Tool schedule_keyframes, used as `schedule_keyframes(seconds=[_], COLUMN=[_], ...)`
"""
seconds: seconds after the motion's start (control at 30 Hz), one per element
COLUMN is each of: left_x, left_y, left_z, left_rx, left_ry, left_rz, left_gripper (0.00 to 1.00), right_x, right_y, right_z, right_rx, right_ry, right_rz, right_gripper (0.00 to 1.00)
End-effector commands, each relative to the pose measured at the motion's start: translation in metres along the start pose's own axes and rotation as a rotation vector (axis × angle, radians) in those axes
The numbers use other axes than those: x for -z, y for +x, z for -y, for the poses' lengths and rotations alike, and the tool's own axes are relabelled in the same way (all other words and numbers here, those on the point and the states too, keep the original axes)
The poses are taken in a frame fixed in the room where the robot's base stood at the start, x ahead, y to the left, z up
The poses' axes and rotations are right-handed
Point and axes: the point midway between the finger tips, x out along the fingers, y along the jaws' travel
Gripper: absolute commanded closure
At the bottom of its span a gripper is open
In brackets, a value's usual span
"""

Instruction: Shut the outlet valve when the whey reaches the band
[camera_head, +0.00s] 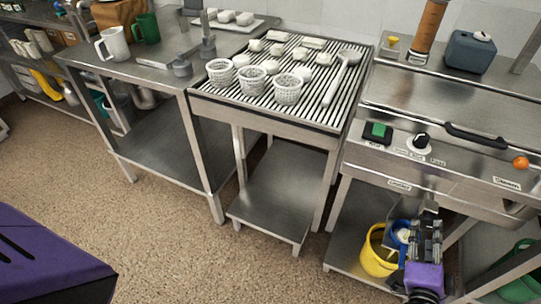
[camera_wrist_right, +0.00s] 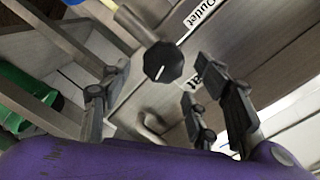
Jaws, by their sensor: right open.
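In the right wrist view, a black ribbed outlet valve knob (camera_wrist_right: 163,62) with a white pointer line sits on a metal pipe, beside a label reading "Outlet" (camera_wrist_right: 203,12). My right gripper (camera_wrist_right: 158,82) is open, its fingers to either side of the knob in the picture; I cannot tell whether they touch it. In the head view my right gripper (camera_head: 428,222) is below the front panel of the steel vat (camera_head: 455,175) and hides the knob. No whey surface or marked band can be made out. My left gripper is out of view.
A yellow bucket (camera_head: 376,262) stands on the lower shelf beside my right gripper. The panel above carries a green button (camera_head: 378,130), a black dial (camera_head: 421,140) and an orange knob (camera_head: 521,162). White perforated baskets (camera_head: 252,83) stand on the slatted table.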

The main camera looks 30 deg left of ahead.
Motion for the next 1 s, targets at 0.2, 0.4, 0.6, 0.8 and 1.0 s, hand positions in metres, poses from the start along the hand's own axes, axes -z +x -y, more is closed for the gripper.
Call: schedule_keyframes(seconds=[0.2,0.4,0.6,0.8,1.0], left_x=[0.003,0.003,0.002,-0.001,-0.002], left_y=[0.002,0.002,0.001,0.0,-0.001], left_z=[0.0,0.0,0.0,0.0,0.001], left_rx=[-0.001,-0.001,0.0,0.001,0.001], left_ry=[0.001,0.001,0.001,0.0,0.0], left_rz=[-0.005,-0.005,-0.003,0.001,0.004], left_gripper=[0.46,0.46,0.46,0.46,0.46], right_x=[0.0,0.0,0.001,0.001,0.001], right_y=[-0.049,-0.075,-0.082,-0.082,-0.082], right_z=[-0.001,-0.001,0.0,0.0,0.0], right_rx=[-0.002,-0.001,0.0,0.0,0.0], right_ry=[0.001,0.0,0.0,0.0,0.0], right_rz=[-0.001,-0.001,-0.001,-0.002,-0.002], right_gripper=[0.44,0.44,0.44,0.44,0.44])
